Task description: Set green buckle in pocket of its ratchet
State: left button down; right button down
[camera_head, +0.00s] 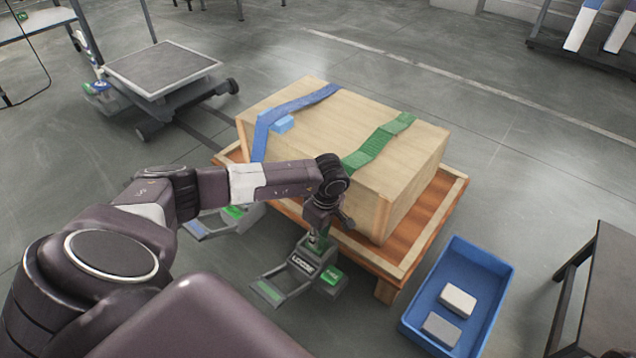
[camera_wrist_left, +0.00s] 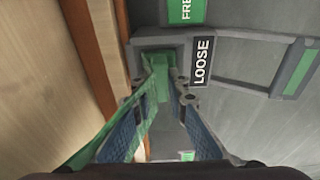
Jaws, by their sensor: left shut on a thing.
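The wooden crate (camera_head: 320,130) carries a green strap (camera_head: 380,142) over its top. The strap's green buckle (camera_wrist_left: 154,72) is between the fingers of my left gripper (camera_head: 320,240), which is shut on it; it shows in the left wrist view (camera_wrist_left: 166,80). The grey ratchet (camera_head: 300,268), marked LOOSE, lies beside the pallet, below the gripper; its frame also shows in the left wrist view (camera_wrist_left: 232,62). The buckle is at the ratchet's pocket end, but I cannot tell whether it is inside or just above. My right gripper is not in view.
The crate stands on an orange-brown pallet (camera_head: 425,235). A blue strap (camera_head: 265,130) crosses the crate's left side. Another ratchet (camera_head: 205,226) lies partly behind my arm. A blue bin (camera_head: 490,270) with two grey blocks is at the right; a cart (camera_head: 165,68) stands back left.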

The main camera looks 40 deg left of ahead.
pick_arm(q)
jog(key=c, duration=1.8)
grip_release()
jog(key=r, duration=0.4)
jog(key=d+r, duration=0.1)
jog(key=r, duration=0.7)
jog(key=shift+d, duration=0.25)
